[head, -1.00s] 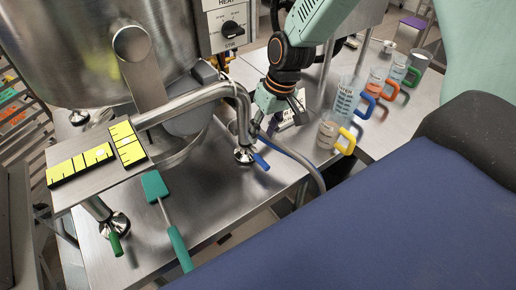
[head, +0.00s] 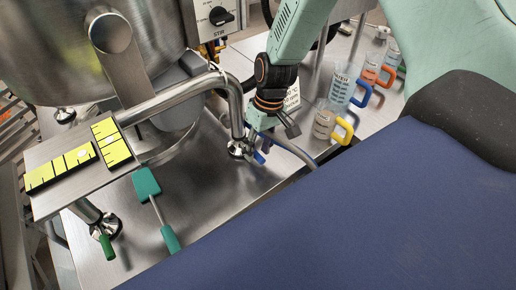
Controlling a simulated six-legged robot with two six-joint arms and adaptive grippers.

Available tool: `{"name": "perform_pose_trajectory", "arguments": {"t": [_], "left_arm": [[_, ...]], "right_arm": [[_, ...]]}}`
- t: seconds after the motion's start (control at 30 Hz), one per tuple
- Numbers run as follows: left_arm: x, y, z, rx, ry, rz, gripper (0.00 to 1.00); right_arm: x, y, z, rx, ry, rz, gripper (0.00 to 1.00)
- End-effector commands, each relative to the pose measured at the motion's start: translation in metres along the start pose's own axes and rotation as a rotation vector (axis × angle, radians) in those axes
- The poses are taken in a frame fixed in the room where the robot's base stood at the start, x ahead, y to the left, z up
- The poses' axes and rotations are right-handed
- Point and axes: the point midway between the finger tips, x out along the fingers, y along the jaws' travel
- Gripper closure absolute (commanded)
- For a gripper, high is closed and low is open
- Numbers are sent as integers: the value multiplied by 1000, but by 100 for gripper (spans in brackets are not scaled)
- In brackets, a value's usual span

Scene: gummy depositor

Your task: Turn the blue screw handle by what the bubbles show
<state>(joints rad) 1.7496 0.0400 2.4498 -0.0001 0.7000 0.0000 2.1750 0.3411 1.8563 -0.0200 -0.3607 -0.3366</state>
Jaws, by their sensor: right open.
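The blue screw handle (head: 259,157) sticks out from the foot at the right end of the bent steel pipe. My right gripper (head: 273,140) is open around or right beside it, and its fingers partly hide it; I cannot tell whether they touch. Two yellow levels lie on the steel plate at left. The bubble of the long left level (head: 58,171) is a pale spot towards its right end. The bubble of the other level (head: 110,143) seems to lie near its middle, but is faint. A green screw handle (head: 106,246) is on the front left foot. My left gripper is not in view.
A teal spatula (head: 147,184) lies on the steel table (head: 205,185). Measuring jugs with yellow (head: 343,131), blue (head: 362,92) and orange handles stand right of my right gripper. The large kettle (head: 50,45) fills the back left.

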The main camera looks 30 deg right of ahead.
Motion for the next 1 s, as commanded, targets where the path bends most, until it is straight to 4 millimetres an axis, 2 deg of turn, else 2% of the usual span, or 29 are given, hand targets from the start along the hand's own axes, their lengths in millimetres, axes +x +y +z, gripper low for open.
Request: {"name": "perform_pose_trajectory", "arguments": {"t": [0.3,0.77,1.0], "left_arm": [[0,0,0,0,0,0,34],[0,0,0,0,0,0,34],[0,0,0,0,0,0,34]], "right_arm": [[3,0,-2,-1,0,1,60],[2,0,-2,0,0,0,99],[2,0,-1,0,-2,-1,100]]}}
